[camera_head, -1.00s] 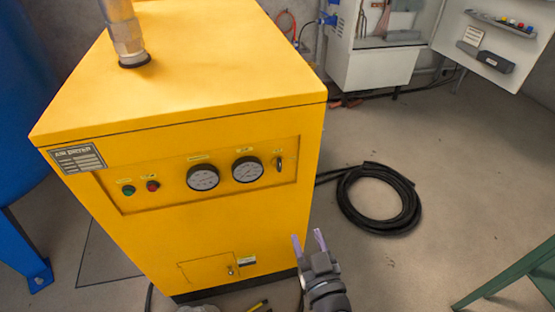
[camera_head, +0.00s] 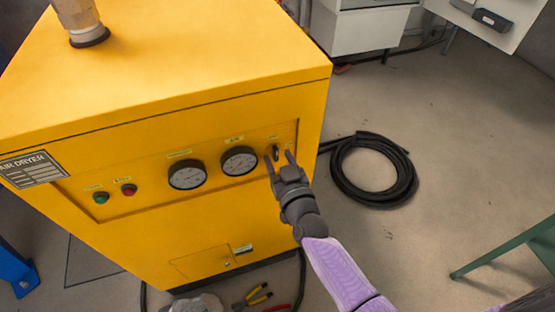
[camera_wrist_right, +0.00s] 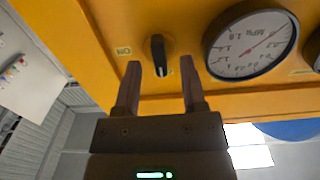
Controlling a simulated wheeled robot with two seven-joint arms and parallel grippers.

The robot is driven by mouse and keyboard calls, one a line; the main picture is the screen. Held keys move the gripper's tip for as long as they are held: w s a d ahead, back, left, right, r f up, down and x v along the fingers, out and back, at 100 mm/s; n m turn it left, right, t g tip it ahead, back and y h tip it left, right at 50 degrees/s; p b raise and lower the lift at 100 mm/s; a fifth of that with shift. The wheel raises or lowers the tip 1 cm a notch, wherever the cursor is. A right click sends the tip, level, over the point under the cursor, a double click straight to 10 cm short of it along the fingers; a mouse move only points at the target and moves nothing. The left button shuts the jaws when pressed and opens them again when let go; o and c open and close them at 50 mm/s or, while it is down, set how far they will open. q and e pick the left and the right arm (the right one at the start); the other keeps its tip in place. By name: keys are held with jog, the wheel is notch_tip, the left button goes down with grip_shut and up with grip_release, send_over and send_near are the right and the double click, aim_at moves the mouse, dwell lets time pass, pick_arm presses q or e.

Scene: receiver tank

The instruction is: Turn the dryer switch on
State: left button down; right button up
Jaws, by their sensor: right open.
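The yellow air dryer (camera_head: 180,100) stands at the left and middle of the head view. Its dryer switch (camera_head: 275,152) is a small black knob at the right end of the front panel. In the right wrist view the black switch (camera_wrist_right: 159,55) shows upright between and just beyond the fingertips, with an "ON" label to its left. My right gripper (camera_head: 279,157) is open, one finger on either side of the switch; it also shows in the right wrist view (camera_wrist_right: 161,78). I cannot tell whether a finger touches the switch. My left gripper is not in view.
Two round gauges (camera_head: 239,160) sit left of the switch, then a red button (camera_head: 129,190) and a green button (camera_head: 101,198). A coiled black hose (camera_head: 373,168) lies on the floor at right. Pliers (camera_head: 258,296) lie at the dryer's foot. A green table edge (camera_head: 510,250) is at lower right.

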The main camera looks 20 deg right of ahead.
jog(key=shift+w, duration=0.4)
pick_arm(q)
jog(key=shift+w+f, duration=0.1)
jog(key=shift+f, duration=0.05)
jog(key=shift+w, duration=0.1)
pick_arm(e)
grip_shut()
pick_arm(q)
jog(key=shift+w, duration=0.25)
